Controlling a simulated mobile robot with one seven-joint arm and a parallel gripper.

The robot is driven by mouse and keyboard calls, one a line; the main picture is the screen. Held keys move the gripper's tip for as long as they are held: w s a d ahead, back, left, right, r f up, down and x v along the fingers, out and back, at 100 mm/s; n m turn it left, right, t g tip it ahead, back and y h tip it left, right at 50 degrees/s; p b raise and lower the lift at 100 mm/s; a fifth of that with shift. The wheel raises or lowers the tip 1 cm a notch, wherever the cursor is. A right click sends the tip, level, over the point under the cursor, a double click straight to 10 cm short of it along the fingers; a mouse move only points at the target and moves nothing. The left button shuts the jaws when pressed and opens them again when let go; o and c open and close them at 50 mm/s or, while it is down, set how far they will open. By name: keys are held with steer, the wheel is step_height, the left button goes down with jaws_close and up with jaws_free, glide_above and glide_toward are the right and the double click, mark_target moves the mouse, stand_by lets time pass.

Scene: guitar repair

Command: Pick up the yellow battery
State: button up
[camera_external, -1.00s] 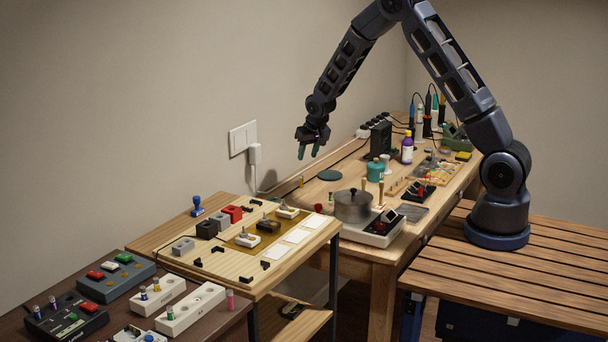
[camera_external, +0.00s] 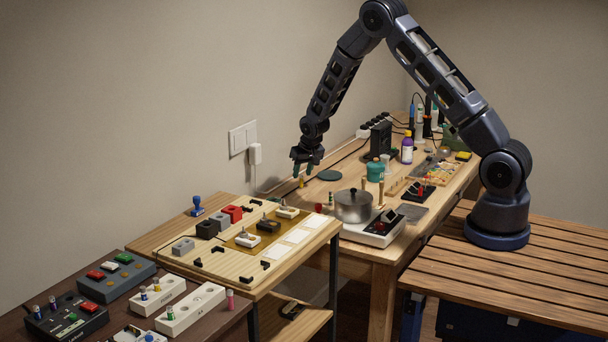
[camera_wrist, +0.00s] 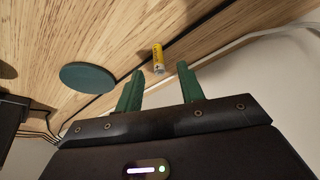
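The yellow battery (camera_wrist: 158,58) shows in the wrist view just beyond and between my two green fingertips. It also shows in the external view as a small yellow upright shape (camera_external: 301,181) near the back edge of the workbench. My gripper (camera_wrist: 159,76) is open, with a clear gap between the fingers and nothing held. In the external view my gripper (camera_external: 303,171) hangs close above the battery. I cannot tell whether a finger touches the battery.
A dark green disc (camera_wrist: 88,77) lies on the bench beside the battery. A white cable (camera_wrist: 240,42) runs along the wall behind. A steel pot (camera_external: 353,206) and a teal jar (camera_external: 375,171) stand to the right.

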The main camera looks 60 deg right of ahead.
mark_target(301, 181)
steer(key=shift+x, duration=1.4)
jaws_close()
steer(key=shift+r, duration=0.1)
